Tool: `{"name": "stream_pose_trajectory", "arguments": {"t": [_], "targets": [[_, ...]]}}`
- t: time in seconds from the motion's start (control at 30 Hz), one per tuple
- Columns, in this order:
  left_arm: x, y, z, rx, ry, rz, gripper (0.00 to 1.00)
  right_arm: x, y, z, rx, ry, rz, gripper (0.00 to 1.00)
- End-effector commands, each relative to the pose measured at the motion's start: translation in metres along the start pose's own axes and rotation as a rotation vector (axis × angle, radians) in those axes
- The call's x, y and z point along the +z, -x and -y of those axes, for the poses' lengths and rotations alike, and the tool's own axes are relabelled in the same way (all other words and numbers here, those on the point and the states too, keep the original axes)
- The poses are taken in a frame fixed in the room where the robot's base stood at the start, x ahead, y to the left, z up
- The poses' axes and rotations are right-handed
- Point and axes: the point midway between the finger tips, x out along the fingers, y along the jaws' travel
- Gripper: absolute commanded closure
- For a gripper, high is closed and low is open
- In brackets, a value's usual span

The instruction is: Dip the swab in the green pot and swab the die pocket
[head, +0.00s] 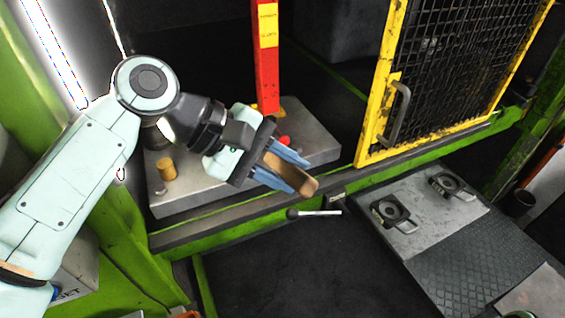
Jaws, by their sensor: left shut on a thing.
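My left gripper (289,180) is shut on a tan wooden piece (290,172), which looks like the swab's handle. It holds the piece above the front edge of the grey press bed. I cannot make out the swab's head. My right gripper is not in view.
The press bed (185,198) carries a small tan cylinder (166,169) and a red knob (283,141). A red and yellow post (267,60) stands behind. A yellow mesh gate (375,110) is at the right. A ball-ended lever (315,212) sticks out in front.

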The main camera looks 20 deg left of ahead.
Motion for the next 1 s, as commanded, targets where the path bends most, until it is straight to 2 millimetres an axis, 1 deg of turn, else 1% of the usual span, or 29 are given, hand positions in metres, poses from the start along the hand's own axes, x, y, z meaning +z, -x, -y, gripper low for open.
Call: {"name": "stream_pose_trajectory", "arguments": {"t": [0.3, 0.7, 1.0], "targets": [[0.000, 0.001, -0.001, 0.002, -0.003, -0.001, 1.00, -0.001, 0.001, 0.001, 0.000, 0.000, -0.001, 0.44], [-0.012, 0.003, -0.005, 0.003, -0.003, -0.001, 1.00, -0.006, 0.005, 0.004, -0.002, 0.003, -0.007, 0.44], [-0.012, 0.003, -0.004, 0.001, -0.001, 0.000, 1.00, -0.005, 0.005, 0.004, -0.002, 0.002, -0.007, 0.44]]}}
